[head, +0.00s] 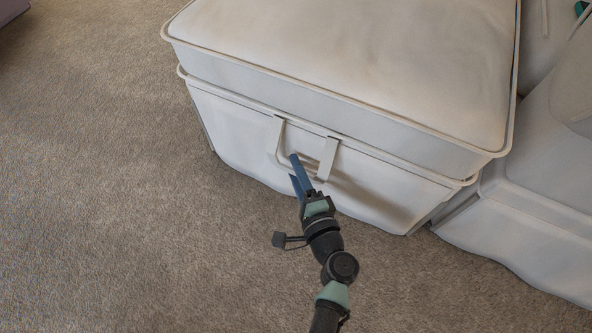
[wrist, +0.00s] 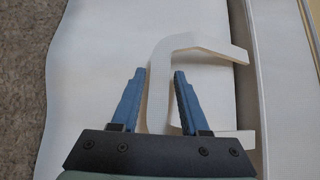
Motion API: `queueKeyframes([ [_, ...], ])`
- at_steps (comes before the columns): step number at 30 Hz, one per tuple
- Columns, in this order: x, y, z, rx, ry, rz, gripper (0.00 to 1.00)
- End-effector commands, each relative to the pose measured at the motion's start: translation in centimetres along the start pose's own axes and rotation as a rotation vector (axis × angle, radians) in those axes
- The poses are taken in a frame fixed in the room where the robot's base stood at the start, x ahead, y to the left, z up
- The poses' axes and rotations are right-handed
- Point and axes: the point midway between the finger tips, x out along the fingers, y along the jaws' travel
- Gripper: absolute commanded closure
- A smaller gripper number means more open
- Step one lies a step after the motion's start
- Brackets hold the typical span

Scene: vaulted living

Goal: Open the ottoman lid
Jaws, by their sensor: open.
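The white ottoman (head: 220,120) stands on the carpet with its padded lid (head: 350,50) down. A pale U-shaped handle (head: 328,158) hangs at the front below the lid's edge. My gripper (head: 295,167) is at the handle with its two blue fingers apart. In the wrist view the handle (wrist: 205,43) curves past the fingertips, and its bar passes between the open fingers of my gripper (wrist: 159,73). The fingers do not look closed on the bar. Part of the bar is hidden behind the fingers in the head view.
White upholstered seating (head: 530,210) stands close against the ottoman's right side. Brown carpet (head: 110,200) to the left and in front is clear.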

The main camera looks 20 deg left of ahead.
Motion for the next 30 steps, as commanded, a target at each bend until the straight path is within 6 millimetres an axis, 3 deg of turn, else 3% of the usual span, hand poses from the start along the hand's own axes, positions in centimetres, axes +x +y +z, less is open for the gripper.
queueKeyframes([
  [1,-0.01,0.00,0.00,0.000,0.000,0.000,0.61],
  [8,-0.03,-0.01,0.00,0.000,0.000,0.000,1.00],
  [30,-0.05,-0.05,0.00,-0.001,-0.001,-0.001,1.00],
])
